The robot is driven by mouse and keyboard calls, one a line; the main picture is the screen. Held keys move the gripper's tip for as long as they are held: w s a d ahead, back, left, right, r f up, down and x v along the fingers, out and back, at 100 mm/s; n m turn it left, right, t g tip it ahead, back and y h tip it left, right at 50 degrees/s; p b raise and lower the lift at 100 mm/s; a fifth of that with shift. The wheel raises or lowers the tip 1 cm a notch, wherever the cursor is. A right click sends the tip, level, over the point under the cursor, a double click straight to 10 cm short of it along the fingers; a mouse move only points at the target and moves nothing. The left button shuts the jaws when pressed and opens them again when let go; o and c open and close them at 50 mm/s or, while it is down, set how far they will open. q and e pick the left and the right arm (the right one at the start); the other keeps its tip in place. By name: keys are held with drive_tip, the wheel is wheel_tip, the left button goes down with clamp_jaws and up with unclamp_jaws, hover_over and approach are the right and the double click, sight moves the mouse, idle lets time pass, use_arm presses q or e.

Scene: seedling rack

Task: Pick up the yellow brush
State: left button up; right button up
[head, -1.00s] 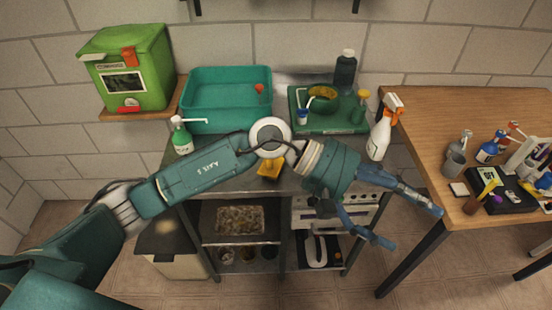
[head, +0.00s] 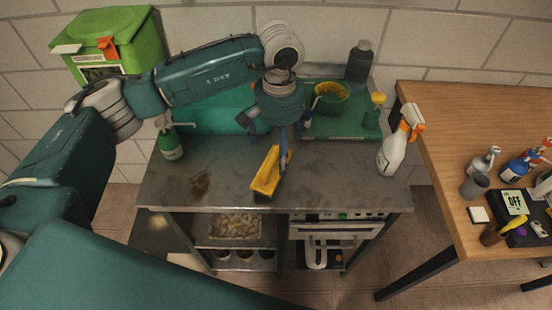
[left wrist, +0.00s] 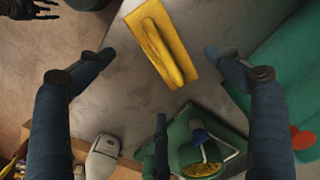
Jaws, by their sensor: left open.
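The yellow brush (head: 267,172) lies on the grey metal worktop (head: 220,180), near its front edge in the head view. In the left wrist view the brush (left wrist: 160,40) shows its yellow back and long handle at top centre. My left gripper (head: 268,142) is above the worktop at the brush's far end. In the left wrist view its fingers (left wrist: 158,56) are spread wide, with the brush between and beyond them, and nothing is held. Whether a finger touches the brush is unclear. A dark fingered shape at the top left there may be my right gripper (left wrist: 28,8).
Behind are a teal tub (head: 205,115) and a green tray (head: 345,128) with a bowl (head: 331,98). A wooden table (head: 440,150) stands to the right. The worktop's front is mostly clear.

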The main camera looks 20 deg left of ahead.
sight(277, 169)
use_arm(q)
drive_tip(key=f, duration=0.1)
drive_tip(key=s+f+p, duration=0.1)
drive_tip(key=f, duration=0.1)
drive_tip(key=shift+s+f, duration=0.1)
drive_tip(key=shift+f, duration=0.3)
drive_tip(key=f+p, duration=0.1)
drive_tip(key=f, duration=0.1)
drive_tip(key=f+p, duration=0.2)
drive_tip(key=shift+w+a+f, duration=0.1)
drive_tip(key=shift+w+f, duration=0.05)
drive_tip(key=shift+w, duration=0.05)
drive_tip(key=shift+f, duration=0.5)
drive_tip(key=shift+w, duration=0.1)
drive_tip(key=shift+c, duration=0.2)
drive_tip(key=c, duration=1.3)
use_arm(e)
drive_tip(key=s+r, duration=0.4)
drive_tip(key=s, duration=0.1)
drive_tip(key=shift+d+g, duration=0.25)
drive_tip(key=shift+g, duration=0.05)
